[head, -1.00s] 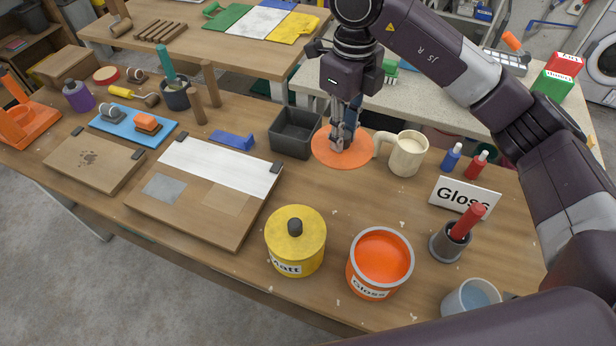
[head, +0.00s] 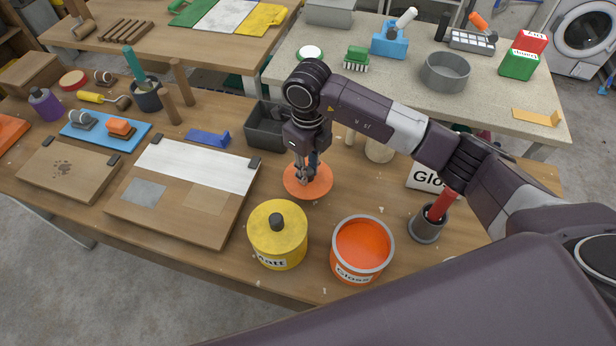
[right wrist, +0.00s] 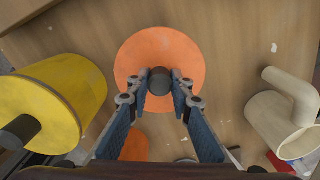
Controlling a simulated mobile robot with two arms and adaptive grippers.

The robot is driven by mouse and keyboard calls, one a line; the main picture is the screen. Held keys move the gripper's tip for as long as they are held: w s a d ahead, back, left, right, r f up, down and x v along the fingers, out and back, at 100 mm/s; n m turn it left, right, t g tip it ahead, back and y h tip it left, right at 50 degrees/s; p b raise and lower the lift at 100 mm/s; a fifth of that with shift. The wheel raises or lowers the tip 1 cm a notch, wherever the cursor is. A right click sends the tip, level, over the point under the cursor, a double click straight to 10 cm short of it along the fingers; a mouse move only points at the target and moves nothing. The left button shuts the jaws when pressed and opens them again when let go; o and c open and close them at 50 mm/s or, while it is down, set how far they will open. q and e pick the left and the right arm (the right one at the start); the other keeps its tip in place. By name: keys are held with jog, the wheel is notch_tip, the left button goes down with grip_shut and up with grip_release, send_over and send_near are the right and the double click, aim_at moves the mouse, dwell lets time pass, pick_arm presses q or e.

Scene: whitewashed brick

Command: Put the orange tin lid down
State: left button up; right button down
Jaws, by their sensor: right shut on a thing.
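The orange tin lid (head: 319,187) is a flat disc with a dark round knob, seen behind the yellow tin. My right gripper (head: 304,180) points down over it. In the right wrist view the fingertips (right wrist: 159,84) are shut on the knob, and the orange disc (right wrist: 155,45) spreads flat beyond them. The lid is low over the wooden bench; I cannot tell whether it touches. The open orange Gloss tin (head: 361,250) stands at the front, full of orange paint. My left gripper is not in view.
The yellow Matt tin (head: 278,238) stands in front of the lid and the dark grey tray (head: 264,134) behind it. A cream mug (head: 379,150) is to the right, partly hidden by my arm. A grey pot (head: 427,226) with a red handle stands further right.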

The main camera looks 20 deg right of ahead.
notch_tip(320, 180, down, 4)
jog(key=shift+f+p, duration=0.1)
jog(key=shift+p, duration=0.3)
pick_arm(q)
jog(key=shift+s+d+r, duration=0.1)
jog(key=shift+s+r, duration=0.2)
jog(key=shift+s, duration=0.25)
pick_arm(e)
jog(key=shift+f, duration=0.2)
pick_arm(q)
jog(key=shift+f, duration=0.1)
pick_arm(e)
jog(key=c, duration=1.7)
grip_release()
jog(key=shift+c, duration=0.2)
jog(key=shift+r, duration=0.3)
notch_tip(320, 180, up, 10)
jog(key=b, duration=0.3)
jog(key=shift+r, duration=0.2)
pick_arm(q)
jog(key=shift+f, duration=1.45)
pick_arm(e)
jog(key=shift+r, duration=0.7)
